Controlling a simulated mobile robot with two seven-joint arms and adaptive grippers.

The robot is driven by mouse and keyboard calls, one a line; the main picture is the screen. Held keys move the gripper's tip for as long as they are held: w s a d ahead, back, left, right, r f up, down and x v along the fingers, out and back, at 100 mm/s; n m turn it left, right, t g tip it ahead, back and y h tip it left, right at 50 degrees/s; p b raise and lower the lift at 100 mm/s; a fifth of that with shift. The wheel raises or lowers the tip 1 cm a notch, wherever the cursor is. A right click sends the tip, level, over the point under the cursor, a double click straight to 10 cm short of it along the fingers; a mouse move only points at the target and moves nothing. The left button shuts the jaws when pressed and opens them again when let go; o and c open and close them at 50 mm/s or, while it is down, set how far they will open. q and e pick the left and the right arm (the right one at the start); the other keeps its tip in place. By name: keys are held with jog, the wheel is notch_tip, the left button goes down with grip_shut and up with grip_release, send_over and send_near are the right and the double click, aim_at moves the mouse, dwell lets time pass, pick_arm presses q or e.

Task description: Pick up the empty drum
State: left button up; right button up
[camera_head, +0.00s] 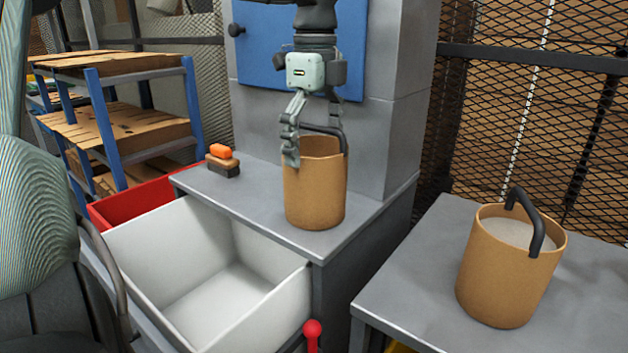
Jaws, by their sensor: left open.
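A tan drum (315,192) with a dark handle (327,131) stands upright on the grey worktop in the middle. No contents show at its open top, though its inside is only partly visible. My left gripper (314,140) is open and points down at this drum's rim, with one finger over the rim's left side, overlapping it in the picture. The far finger is partly hidden, and I cannot tell whether either finger touches. A second tan drum (505,275) with a dark raised handle stands on the right table and holds pale material. My right gripper is not in view.
A white open bin (215,270) lies in front of the worktop (250,200), with a red bin (130,203) behind it. An orange-topped brush (222,160) sits on the worktop's left. A grey column with a blue panel (258,50) rises behind the middle drum.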

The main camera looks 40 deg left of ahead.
pick_arm(q)
notch_tip(320, 180, down, 4)
jog(key=shift+f, duration=0.1)
jog(key=shift+c, duration=0.6)
jog(key=c, duration=0.7)
jog(key=shift+w, duration=0.1)
jog(key=shift+c, duration=0.3)
